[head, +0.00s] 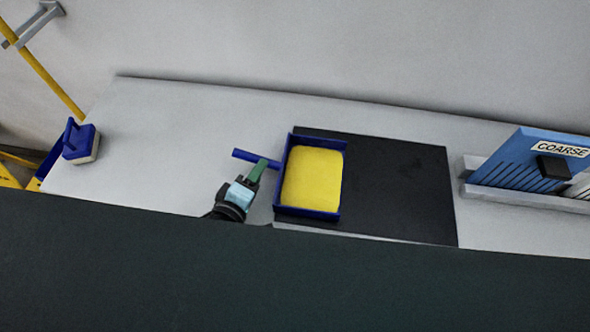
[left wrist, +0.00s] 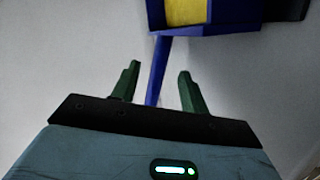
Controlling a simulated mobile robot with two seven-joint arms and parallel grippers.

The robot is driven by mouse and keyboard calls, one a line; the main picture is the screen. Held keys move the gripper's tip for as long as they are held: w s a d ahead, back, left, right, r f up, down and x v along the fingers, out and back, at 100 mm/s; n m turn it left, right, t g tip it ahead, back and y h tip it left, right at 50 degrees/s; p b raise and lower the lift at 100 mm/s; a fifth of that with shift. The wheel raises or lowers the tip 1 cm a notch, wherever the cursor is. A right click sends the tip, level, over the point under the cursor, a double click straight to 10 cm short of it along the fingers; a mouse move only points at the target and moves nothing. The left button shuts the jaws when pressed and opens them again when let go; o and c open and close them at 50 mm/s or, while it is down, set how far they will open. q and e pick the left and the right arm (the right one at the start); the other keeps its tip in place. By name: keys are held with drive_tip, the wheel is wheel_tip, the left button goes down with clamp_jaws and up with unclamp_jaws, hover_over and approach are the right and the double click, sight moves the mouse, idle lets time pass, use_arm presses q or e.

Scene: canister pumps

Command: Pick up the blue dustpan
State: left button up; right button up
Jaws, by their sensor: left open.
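The blue dustpan (head: 308,212) lies on the light grey counter with its right part over a black mat. A yellow load (head: 313,178) fills its tray, and its blue handle (head: 256,158) points left. My left gripper (head: 260,168) is at the handle, on the near side of it. In the left wrist view, the green fingers of the gripper (left wrist: 158,82) are apart, with the handle (left wrist: 160,65) running between them, closer to the left finger. I cannot tell whether either finger touches it. The dustpan's body (left wrist: 225,20) is beyond the fingertips. My right gripper is not in view.
The black mat (head: 405,190) lies right of the dustpan on the counter (head: 160,130). A blue board marked COARSE (head: 515,160) stands on a ledge at the far right. A blue block-like brush (head: 80,142) with a yellow pole is at the left. The counter between is clear.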

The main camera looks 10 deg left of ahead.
use_arm(q)
drive_tip(key=shift+w+r, duration=0.1)
drive_tip(key=shift+w, duration=0.25)
drive_tip(key=x, duration=0.2)
drive_tip(key=p+x, duration=0.1)
drive_tip(key=x, duration=0.1)
drive_tip(key=shift+w+a, duration=0.1)
drive_tip(key=shift+a, duration=0.15)
drive_tip(key=shift+w, duration=0.15)
drive_tip(key=shift+d, duration=0.1)
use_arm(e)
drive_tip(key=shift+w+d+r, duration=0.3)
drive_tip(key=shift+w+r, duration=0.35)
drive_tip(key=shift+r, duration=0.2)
use_arm(q)
clamp_jaws()
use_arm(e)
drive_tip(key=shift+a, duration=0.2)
use_arm(q)
drive_tip(key=shift+r, duration=0.1)
